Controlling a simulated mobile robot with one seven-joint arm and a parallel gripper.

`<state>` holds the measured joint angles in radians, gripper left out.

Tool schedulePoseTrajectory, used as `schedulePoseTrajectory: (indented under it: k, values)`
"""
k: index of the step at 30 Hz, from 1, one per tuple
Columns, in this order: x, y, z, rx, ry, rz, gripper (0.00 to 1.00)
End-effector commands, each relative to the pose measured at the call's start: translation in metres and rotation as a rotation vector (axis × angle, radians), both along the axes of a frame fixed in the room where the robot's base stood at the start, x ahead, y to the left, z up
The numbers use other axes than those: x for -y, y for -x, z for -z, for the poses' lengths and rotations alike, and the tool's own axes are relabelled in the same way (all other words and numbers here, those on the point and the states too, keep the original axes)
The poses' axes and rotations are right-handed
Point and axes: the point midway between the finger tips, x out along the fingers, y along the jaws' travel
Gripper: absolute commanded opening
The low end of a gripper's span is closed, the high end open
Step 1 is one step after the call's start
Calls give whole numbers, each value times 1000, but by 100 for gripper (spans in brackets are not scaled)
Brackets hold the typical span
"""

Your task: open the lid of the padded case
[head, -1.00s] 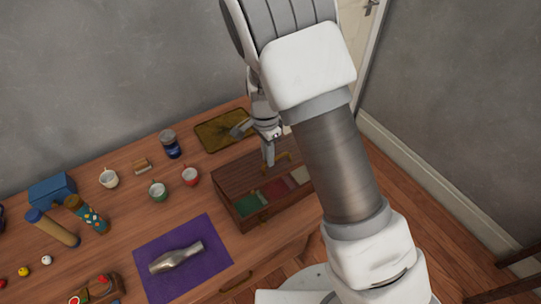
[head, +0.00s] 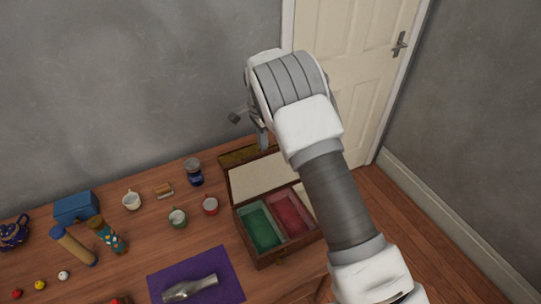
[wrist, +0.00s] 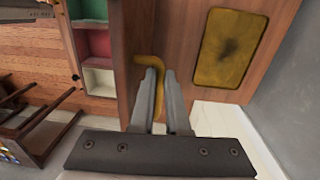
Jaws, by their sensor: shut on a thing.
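The padded case (head: 272,258) is a wooden box at the right end of the table. It holds a green compartment (head: 262,229) and a red compartment (head: 290,211); my arm hides its right part. Its lid (head: 262,177) is raised at the back, with the cream lining facing the front. My gripper (head: 263,142) is at the lid's top edge, partly hidden by my wrist. In the wrist view my gripper (wrist: 158,78) is shut on the lid's brass handle (wrist: 149,61).
A dark gold tray (head: 238,157) lies behind the lid. A purple mat (head: 225,265) with a metal piece (head: 190,288) lies at the front.

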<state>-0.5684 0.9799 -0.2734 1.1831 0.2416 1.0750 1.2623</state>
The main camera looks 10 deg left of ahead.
Motion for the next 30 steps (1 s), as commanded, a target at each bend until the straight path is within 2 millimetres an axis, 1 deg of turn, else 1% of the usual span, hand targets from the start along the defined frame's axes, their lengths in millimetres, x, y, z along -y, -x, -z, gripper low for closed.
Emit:
schedulePoseTrajectory:
  k: [1,7,15,21,30]
  values:
    - [-4,-3,8,-10,2,-2,0]
    - [-17,-22,16,-12,2,-3,0]
    - [-28,-38,24,-11,2,-2,0]
    - [-33,-46,27,-3,-1,-2,0]
    - [-37,-49,29,-1,-5,-4,0]
